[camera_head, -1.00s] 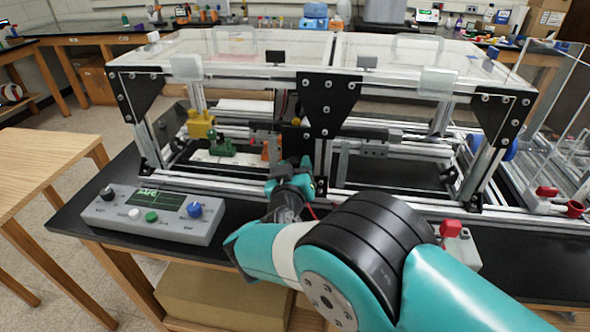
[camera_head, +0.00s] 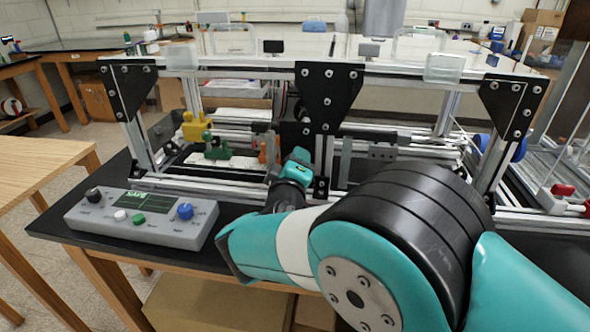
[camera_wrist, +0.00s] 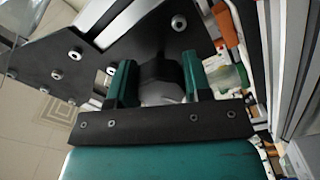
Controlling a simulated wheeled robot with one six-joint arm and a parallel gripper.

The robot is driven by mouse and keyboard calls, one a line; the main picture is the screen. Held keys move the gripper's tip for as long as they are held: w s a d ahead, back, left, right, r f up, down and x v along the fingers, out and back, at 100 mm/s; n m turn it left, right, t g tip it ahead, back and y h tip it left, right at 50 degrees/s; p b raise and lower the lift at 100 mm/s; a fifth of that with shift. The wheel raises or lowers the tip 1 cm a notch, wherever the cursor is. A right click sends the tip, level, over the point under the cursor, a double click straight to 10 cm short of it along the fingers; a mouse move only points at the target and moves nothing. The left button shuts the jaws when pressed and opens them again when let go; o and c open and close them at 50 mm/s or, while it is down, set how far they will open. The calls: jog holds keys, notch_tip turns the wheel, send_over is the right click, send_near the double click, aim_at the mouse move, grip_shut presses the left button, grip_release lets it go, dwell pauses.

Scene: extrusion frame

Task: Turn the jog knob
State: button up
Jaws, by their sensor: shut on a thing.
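In the wrist view, my gripper (camera_wrist: 158,82) has its two green fingers on either side of a dark round knob (camera_wrist: 160,70) with a pale grey part below it. The fingers are shut on this knob, which I take for the jog knob. It sits close to a black bolted plate (camera_wrist: 75,65) of the frame. In the head view, my gripper (camera_head: 297,166) is in front of the frame's middle, near the central black bracket (camera_head: 328,95). There the knob is hidden by my gripper, and its turn angle cannot be read.
A grey control box (camera_head: 140,220) with a black knob (camera_head: 93,195), a blue knob (camera_head: 185,211), and white and green buttons stands front left. Yellow (camera_head: 194,126) and green (camera_head: 212,150) parts sit inside the frame. My arm covers the front right of the bench.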

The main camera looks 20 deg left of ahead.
jog(key=shift+n, duration=0.5)
jog(key=o, duration=0.6)
jog(key=shift+o, duration=0.2)
jog(key=shift+s, duration=0.1)
